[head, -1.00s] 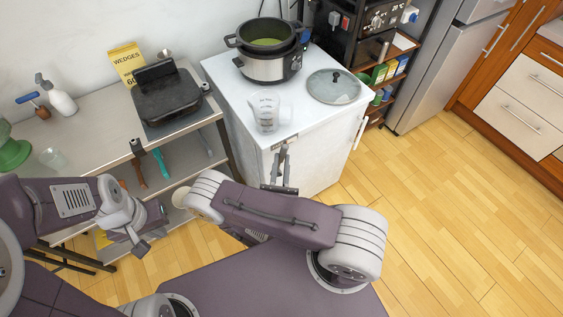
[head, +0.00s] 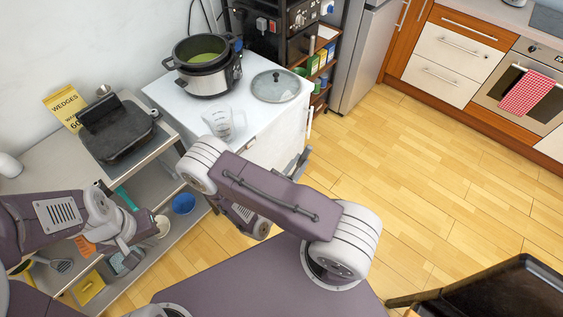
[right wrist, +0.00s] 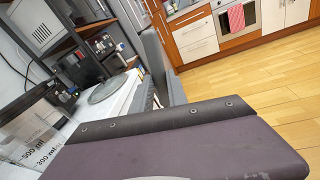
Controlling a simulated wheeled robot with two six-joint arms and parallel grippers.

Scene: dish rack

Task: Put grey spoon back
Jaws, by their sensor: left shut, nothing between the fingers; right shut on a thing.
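I cannot make out the grey spoon clearly in either view. My right gripper (head: 302,160) is at the right side of the white cabinet (head: 265,150), partly behind my own arm. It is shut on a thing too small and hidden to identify. In the right wrist view its grey fingers (right wrist: 160,72) show beyond my arm link, beside the cabinet top. My left gripper (head: 128,262) is shut and empty, in front of the metal shelf table (head: 160,190).
On the cabinet stand a cooker with green contents (head: 205,70), a glass lid (head: 276,86) and a measuring jug (head: 222,122). A black grill (head: 115,130) sits on the table. A blue bowl (head: 184,203) is on its shelf. A dark-topped piece (head: 500,295) stands lower right. The wooden floor (head: 440,180) is open.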

